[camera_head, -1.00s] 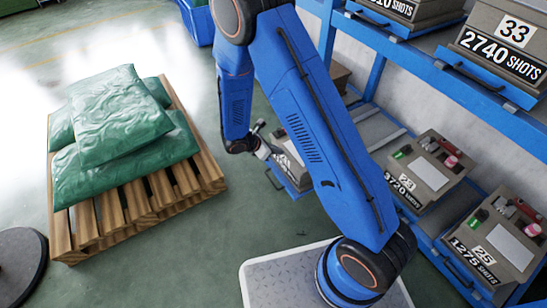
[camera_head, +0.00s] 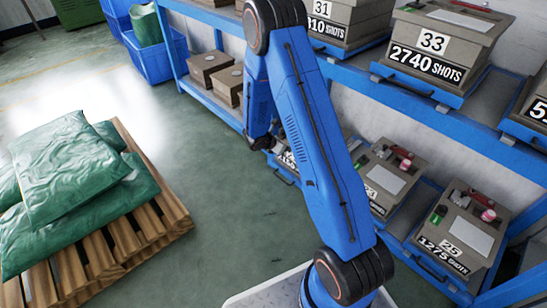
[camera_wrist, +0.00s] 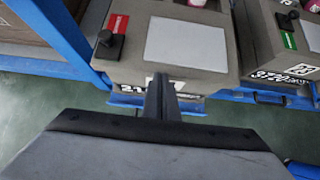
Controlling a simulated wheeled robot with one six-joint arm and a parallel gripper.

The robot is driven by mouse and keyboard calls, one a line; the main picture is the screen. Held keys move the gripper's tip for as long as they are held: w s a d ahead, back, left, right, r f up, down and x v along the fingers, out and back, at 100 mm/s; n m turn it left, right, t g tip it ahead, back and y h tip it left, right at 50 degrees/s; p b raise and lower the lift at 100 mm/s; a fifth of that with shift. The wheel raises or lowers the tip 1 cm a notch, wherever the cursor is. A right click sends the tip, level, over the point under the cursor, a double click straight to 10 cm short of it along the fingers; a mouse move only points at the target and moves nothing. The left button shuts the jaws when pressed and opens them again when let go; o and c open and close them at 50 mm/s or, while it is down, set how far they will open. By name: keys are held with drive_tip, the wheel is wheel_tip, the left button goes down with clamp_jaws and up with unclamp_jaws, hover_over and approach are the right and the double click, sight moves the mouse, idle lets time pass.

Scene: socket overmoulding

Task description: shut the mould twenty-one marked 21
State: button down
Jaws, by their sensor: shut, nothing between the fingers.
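Mould twenty-one is a grey box with "21" (camera_wrist: 130,88) partly readable on its front in the wrist view. My gripper's fingers (camera_wrist: 163,90) are shut and empty. They overlap the front edge and number in the picture; I cannot tell whether they touch. In the head view, my gripper (camera_head: 263,143) is at the lower shelf, and my arm hides most of this mould (camera_head: 287,160).
Mould 23 (camera_head: 385,178) stands to the right, showing a green tag (camera_wrist: 290,40) in the wrist view. Mould 25 (camera_head: 465,235) is further right. Moulds 31 (camera_head: 345,18) and 33 (camera_head: 440,45) sit above. Blue shelf framing (camera_wrist: 75,40) is close left. A pallet (camera_head: 160,220) holds green sacks.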

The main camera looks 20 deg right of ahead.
drive_tip(key=w+d, duration=0.1)
drive_tip(key=d, duration=0.2)
drive_tip(key=w+d, duration=0.1)
drive_tip(key=d, duration=0.2)
drive_tip(key=w+d, duration=0.1)
drive_tip(key=d, duration=0.2)
drive_tip(key=shift+d, duration=0.15)
drive_tip(key=shift+w+d, duration=0.1)
drive_tip(key=shift+d, duration=0.1)
drive_tip(key=shift+r, duration=0.1)
